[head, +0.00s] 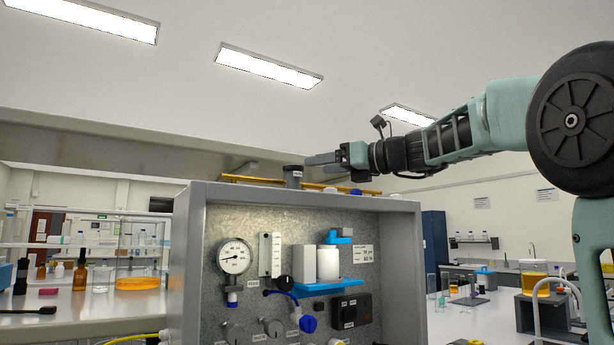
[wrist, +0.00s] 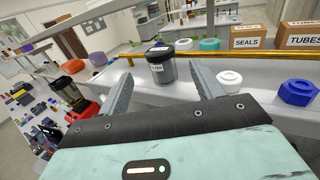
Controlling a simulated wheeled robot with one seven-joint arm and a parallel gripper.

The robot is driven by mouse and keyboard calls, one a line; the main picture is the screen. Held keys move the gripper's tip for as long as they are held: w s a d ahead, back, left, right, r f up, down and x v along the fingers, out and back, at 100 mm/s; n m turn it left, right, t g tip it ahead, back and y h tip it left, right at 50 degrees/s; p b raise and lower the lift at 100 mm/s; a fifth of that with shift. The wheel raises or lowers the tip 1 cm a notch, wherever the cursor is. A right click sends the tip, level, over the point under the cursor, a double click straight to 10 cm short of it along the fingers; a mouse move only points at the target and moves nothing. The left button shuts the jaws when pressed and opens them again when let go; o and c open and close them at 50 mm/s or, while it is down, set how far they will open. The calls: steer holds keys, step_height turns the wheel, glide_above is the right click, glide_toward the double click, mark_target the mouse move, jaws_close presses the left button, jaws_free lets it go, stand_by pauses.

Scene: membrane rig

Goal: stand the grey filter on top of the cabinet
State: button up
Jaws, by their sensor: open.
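In the head view my gripper (head: 318,159) is level with the cabinet top, just right of the filter. I cannot tell whether either finger touches it.
A brass rail (head: 245,179) runs along the cabinet top. A white ring cap (wrist: 229,80) and a blue nut (wrist: 298,92) sit right of the filter. Boxes labelled SEALS (wrist: 249,37) and TUBES (wrist: 302,36) stand beyond. The cabinet front holds a gauge (head: 234,256) and a blue shelf (head: 327,286).

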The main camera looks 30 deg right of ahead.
steer(key=b+v, duration=0.1)
steer(key=v, duration=0.4)
stand_by(0.6)
